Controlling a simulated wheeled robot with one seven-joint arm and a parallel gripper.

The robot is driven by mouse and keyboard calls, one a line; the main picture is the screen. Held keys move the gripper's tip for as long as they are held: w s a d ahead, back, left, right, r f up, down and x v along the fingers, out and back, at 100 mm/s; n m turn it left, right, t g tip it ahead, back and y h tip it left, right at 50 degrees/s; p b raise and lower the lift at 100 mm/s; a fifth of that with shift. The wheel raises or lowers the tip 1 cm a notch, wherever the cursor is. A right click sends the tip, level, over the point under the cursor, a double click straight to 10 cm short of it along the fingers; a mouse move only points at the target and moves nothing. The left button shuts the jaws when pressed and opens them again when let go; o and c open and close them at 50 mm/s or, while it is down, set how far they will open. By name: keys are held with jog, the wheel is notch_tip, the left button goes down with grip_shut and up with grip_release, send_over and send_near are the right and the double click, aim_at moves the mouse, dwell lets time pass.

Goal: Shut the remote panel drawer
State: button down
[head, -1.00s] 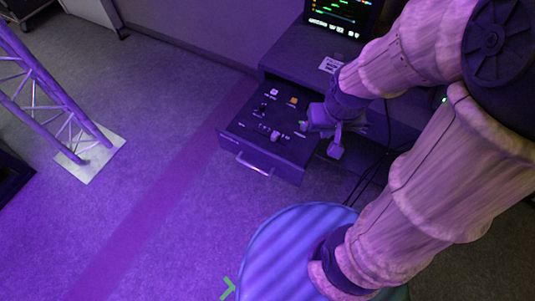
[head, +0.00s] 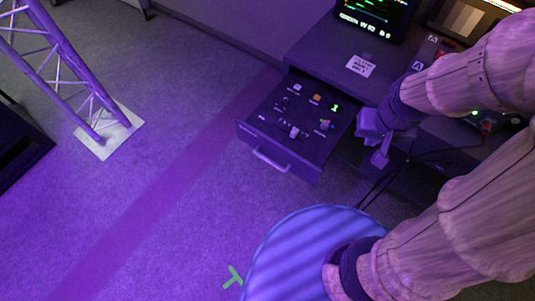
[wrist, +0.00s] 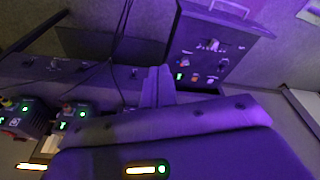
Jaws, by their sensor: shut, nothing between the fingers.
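The remote panel drawer (head: 262,124) stands pulled out from the dark desk, with small knobs, buttons and lit keys on its top face. Its bar handle (head: 270,160) is on the front. In the wrist view the drawer (wrist: 187,45) is at the upper right, with its handle (wrist: 229,8) at the top edge. My gripper (head: 380,157) is shut and empty, just right of the drawer's right side, apart from its handle. In the wrist view my gripper (wrist: 158,75) points toward the drawer's near side; I cannot tell whether it touches.
The desk (head: 325,52) carries a monitor (head: 372,18), a paper label (head: 361,66) and devices with lit green lamps at the right. Dark cables hang below it. A round striped blue surface (head: 300,255) is at the bottom. A truss (head: 65,70) stands left; floor before the drawer is clear.

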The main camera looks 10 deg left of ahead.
jog(key=w+a+f+n+g+h+b, duration=0.1)
jog(key=a+f+n+g+b, duration=0.1)
jog(key=a+f+n+b, duration=0.4)
jog(key=n+t+h+b, duration=0.3)
jog(key=n+t+b, duration=0.45)
jog(key=n, duration=1.75)
send_near(272, 153)
jog(key=s+r, duration=0.3)
jog(key=shift+s+a+f+t, duration=0.1)
jog(key=shift+s+a+t, duration=0.05)
jog(key=shift+a+t, duration=0.3)
jog(key=b+x, duration=0.1)
jog(key=x, duration=0.9)
jog(key=shift+f, duration=0.1)
